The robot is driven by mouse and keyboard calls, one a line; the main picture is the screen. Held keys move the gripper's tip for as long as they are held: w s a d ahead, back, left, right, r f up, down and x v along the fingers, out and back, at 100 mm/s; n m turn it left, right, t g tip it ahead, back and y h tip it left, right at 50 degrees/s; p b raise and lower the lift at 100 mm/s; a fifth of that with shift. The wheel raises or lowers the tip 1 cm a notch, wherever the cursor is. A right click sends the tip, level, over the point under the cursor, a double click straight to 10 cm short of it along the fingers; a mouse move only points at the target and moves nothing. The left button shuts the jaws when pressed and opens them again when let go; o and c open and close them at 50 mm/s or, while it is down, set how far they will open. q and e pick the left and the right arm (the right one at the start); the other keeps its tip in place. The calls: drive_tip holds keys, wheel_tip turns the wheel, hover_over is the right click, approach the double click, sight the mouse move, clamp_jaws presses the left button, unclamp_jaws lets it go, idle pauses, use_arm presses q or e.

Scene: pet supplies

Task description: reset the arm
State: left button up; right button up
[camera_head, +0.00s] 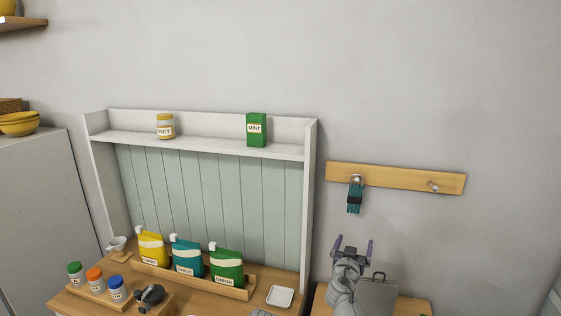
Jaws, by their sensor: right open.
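My right gripper (352,247) is in the head view at the lower right, raised in front of the grey wall. Its two fingers stand apart and nothing shows between them. It is below the wooden hook rail and below the teal item (354,197) hanging from the rail's left hook, apart from it.
A white shelf unit (310,200) holds a yellow jar (166,127) and a green box (256,130). Pouches stand in a wooden tray (195,282) below. Small jars (95,278) are at the left. A grey case (378,296) stands beside my right arm. The rail's right hook (433,186) is empty.

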drive_tip(key=s+a+f+n+g+b, duration=0.1)
drive_tip(key=s+a+f+g+b, duration=0.2)
drive_tip(key=s+f+g, duration=0.55)
drive_tip(key=s+a+f+n+g+b, duration=0.15)
drive_tip(key=s+f+b, duration=0.3)
drive_tip(key=f, duration=0.85)
drive_tip(key=s+a+f+n+g+y+b, duration=0.1)
drive_tip(key=s+a+f+n+g+y, duration=0.1)
drive_tip(key=s+a, duration=0.4)
drive_tip(key=s+a+f+n+g+y+b, duration=0.2)
drive_tip(key=s+f, duration=0.5)
drive_tip(key=s, duration=0.4)
drive_tip(key=a+n+g+y, duration=0.1)
drive_tip(key=a+g, duration=0.1)
drive_tip(key=a, duration=0.1)
drive_tip(key=shift+a+f, duration=0.3)
drive_tip(key=shift+a, duration=0.05)
